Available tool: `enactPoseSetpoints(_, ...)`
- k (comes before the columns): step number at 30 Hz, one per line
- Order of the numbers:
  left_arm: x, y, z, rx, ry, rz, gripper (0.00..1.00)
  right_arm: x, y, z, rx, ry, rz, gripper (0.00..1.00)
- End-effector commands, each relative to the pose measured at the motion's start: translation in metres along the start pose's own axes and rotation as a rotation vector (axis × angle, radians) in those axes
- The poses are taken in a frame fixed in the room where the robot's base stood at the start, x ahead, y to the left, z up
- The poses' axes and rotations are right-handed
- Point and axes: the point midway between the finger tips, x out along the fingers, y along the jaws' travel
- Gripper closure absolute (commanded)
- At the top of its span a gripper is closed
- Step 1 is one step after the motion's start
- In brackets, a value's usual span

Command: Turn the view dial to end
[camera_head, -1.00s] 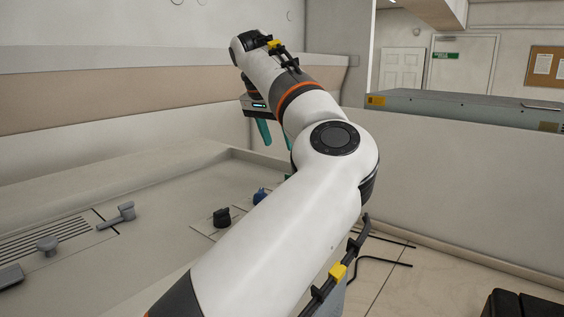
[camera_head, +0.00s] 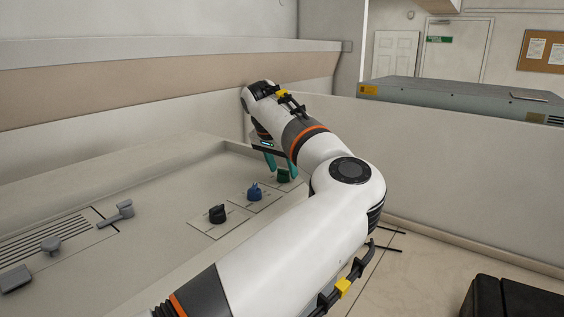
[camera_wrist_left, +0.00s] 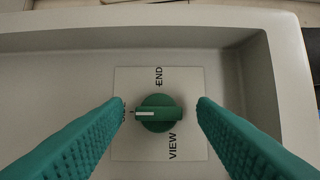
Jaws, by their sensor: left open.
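The green view dial (camera_wrist_left: 158,121) sits on a pale square plate in the left wrist view. Its white mark points left. The plate reads "END" above the dial and "VIEW" below it; a small label at its left is mostly hidden by a finger. My left gripper (camera_wrist_left: 160,104) is open, with one teal finger on each side of the dial and a visible gap to both. In the head view the green dial (camera_head: 283,176) shows at the fingertips of my left gripper (camera_head: 281,165), partly hidden by them. My right gripper is not in view.
A blue dial (camera_head: 254,192) and a black dial (camera_head: 217,214) stand in a row nearer on the grey panel (camera_head: 150,175). Grey levers (camera_head: 118,214) and a vent lie at the left. A raised rim and wall (camera_wrist_left: 262,75) border the green dial's recess.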

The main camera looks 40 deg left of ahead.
Motion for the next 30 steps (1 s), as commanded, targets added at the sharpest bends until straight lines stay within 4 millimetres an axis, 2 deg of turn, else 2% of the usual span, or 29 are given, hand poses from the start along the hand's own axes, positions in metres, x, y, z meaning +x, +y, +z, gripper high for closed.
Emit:
enactPoseSetpoints(9, 0.003, 0.0, 0.0, -0.001, 0.0, -0.001, 0.48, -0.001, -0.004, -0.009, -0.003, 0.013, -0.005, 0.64)
enactPoseSetpoints(15, 0.003, 0.0, 0.0, -0.001, 0.0, -0.001, 0.81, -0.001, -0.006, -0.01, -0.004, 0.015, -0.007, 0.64)
enactPoseSetpoints(18, 0.003, 0.0, 0.0, -0.001, 0.0, -0.001, 0.93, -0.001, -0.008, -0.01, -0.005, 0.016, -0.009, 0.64)
enactPoseSetpoints(30, 0.003, 0.002, -0.001, 0.079, -0.002, -0.035, 0.93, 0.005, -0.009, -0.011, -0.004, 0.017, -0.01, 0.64)
